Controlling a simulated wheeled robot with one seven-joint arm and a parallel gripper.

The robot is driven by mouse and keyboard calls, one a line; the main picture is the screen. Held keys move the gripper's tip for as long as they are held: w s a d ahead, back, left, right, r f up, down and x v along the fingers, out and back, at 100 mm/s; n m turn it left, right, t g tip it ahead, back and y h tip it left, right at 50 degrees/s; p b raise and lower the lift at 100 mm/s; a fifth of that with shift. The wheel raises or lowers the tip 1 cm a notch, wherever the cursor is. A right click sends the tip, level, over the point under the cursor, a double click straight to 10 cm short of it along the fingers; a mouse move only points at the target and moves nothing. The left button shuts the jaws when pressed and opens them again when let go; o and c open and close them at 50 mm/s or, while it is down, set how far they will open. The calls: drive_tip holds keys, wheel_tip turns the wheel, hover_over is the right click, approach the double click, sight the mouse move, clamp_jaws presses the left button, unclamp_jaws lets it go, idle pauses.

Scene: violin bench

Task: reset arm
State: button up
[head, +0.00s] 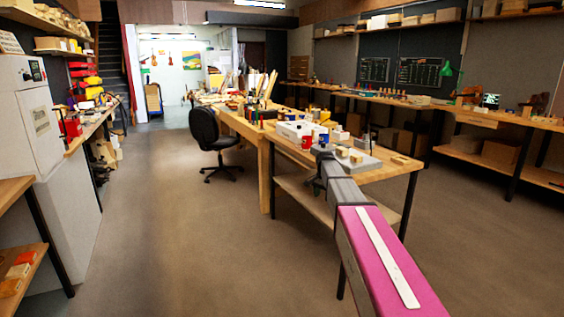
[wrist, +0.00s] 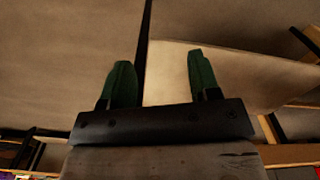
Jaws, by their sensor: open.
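My gripper (wrist: 160,75) shows in the wrist view with its two green fingers apart and nothing between them. Behind the fingers are a pale, flat surface and a dark, narrow post. In the head view my arm, with a magenta link and a grey forearm, reaches forward from the lower right to the near end of the workbench (head: 390,174). The gripper's fingers cannot be made out in the head view.
The workbench holds a red cup (head: 306,142), white boxes (head: 295,130) and small wooden blocks. A black office chair (head: 208,140) stands at its left. A white cabinet (head: 30,130) is at the far left. The floor between cabinet and bench is clear.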

drive_tip(key=s+f+n, duration=0.3)
drive_tip(key=s+f, duration=0.2)
drive_tip(key=s, duration=0.6)
drive_tip(key=s+f+n, duration=0.3)
drive_tip(key=s+f, duration=0.2)
drive_tip(key=s, duration=0.7)
drive_tip(key=s+f+n, duration=0.2)
drive_tip(key=s+f, duration=0.3)
drive_tip(key=s, duration=0.7)
drive_tip(key=shift+f+n, duration=0.25)
drive_tip(key=shift+n, duration=0.15)
